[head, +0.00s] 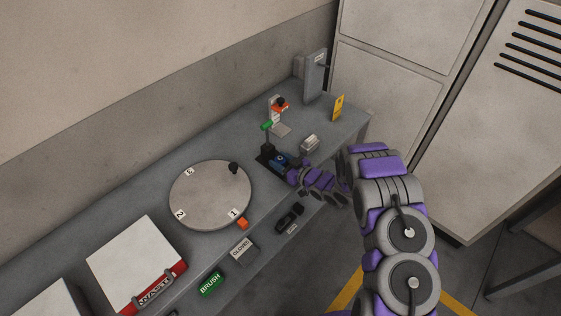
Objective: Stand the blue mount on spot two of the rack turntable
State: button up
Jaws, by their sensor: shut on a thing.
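The blue mount (281,160) is small and dark blue, at a black base piece on the bench right of the turntable. My gripper (287,167) is shut on it from the right; the fingers hide part of it, and I cannot tell whether it touches the base. The rack turntable (207,194) is a round grey disc on the bench, left of my gripper. Spot two, marked 2 (179,213), is at its lower left and looks bare. Labels 1 and 3 show at its lower right and upper left.
A black knob-like piece (234,168) stands at the turntable's upper right edge. The waste bin (136,262) stands lower left.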

jog(key=shift+f, duration=0.15)
jog(key=o, duration=1.1)
jog(key=shift+c, duration=0.2)
jog(key=shift+f+b, duration=0.15)
jog(key=shift+b, duration=0.15)
jog(key=p+v, duration=0.2)
jog(key=v, duration=1.5)
jog(key=shift+s+d+p, duration=0.2)
jog(key=shift+s+p, duration=0.05)
jog(key=shift+p, duration=0.15)
jog(key=shift+w, duration=0.1)
